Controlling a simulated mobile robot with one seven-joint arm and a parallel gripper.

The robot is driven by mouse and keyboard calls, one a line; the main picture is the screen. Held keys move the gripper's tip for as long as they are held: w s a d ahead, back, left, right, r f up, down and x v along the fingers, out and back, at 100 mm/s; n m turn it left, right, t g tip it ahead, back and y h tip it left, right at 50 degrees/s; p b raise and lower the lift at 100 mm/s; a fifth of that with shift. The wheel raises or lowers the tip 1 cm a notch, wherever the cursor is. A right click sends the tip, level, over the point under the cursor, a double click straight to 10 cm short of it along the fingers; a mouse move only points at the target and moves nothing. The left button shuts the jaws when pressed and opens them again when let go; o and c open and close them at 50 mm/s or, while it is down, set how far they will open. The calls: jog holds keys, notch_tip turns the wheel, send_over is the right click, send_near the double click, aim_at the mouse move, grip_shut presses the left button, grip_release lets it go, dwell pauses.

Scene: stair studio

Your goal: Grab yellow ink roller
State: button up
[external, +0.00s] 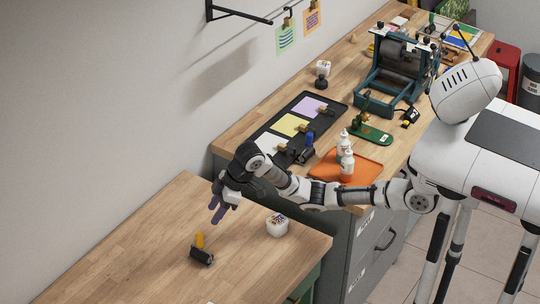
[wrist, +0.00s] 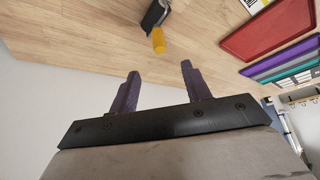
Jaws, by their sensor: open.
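The ink roller has a yellow handle and a black roller head (external: 202,257). It stands on the lower wooden table with the yellow handle (external: 199,240) pointing up in the external view. In the wrist view the yellow handle (wrist: 158,40) shows near the top, beyond my fingertips, with the dark head partly cut by the top edge. My gripper (external: 219,208) is above the table, up and to the right of the roller in the external view. Its two purple fingers (wrist: 160,70) are apart with nothing between them, and they do not touch the roller.
A white cup (external: 277,226) stands on the same table, right of the roller. The higher bench holds an orange tray (external: 325,164) with white bottles, a black tray (external: 270,131) and a press (external: 392,75). The wall borders the table's left side. The table around the roller is clear.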

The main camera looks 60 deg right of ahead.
jog(key=p, duration=0.1)
send_over(199, 234)
jog(key=s+d, duration=0.2)
jog(key=f, duration=0.4)
jog(key=shift+s+d+f, duration=0.1)
jog(key=shift+s+f, duration=0.05)
jog(key=shift+s, duration=0.05)
jog(key=shift+p+x, duration=1.1)
jog(key=shift+x, duration=2.15)
grip_shut()
